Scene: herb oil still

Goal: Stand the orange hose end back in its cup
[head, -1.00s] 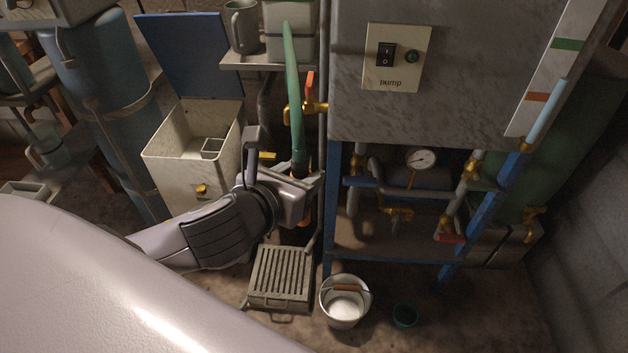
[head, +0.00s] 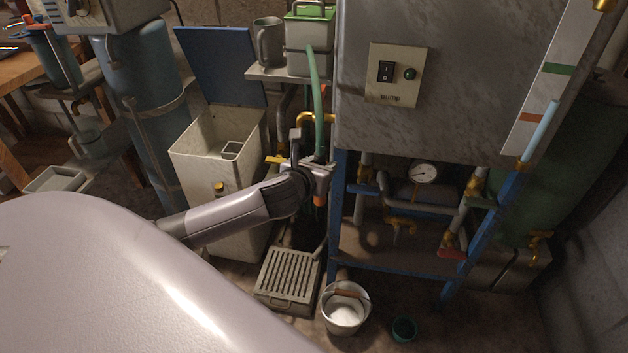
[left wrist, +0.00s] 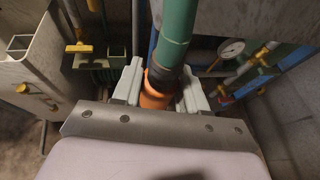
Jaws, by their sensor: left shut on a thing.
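My left gripper (head: 320,170) is shut on the orange hose end (head: 319,201) of the green hose (head: 316,90). The orange end hangs just below the fingers in the head view, above the floor and left of the blue frame. In the left wrist view the orange end (left wrist: 155,95) sits between the two pale fingers, with the green hose (left wrist: 175,40) rising from it. A small dark green cup (head: 404,329) stands on the floor at the front; I cannot tell whether it is the hose's cup. My right gripper is not in view.
A slatted grate box (head: 288,279) and a white bucket (head: 346,315) stand on the floor below the gripper. An open cream bin (head: 195,160) is at the left. The blue frame (head: 337,225), with pipes and a gauge (head: 423,173), is close at the right.

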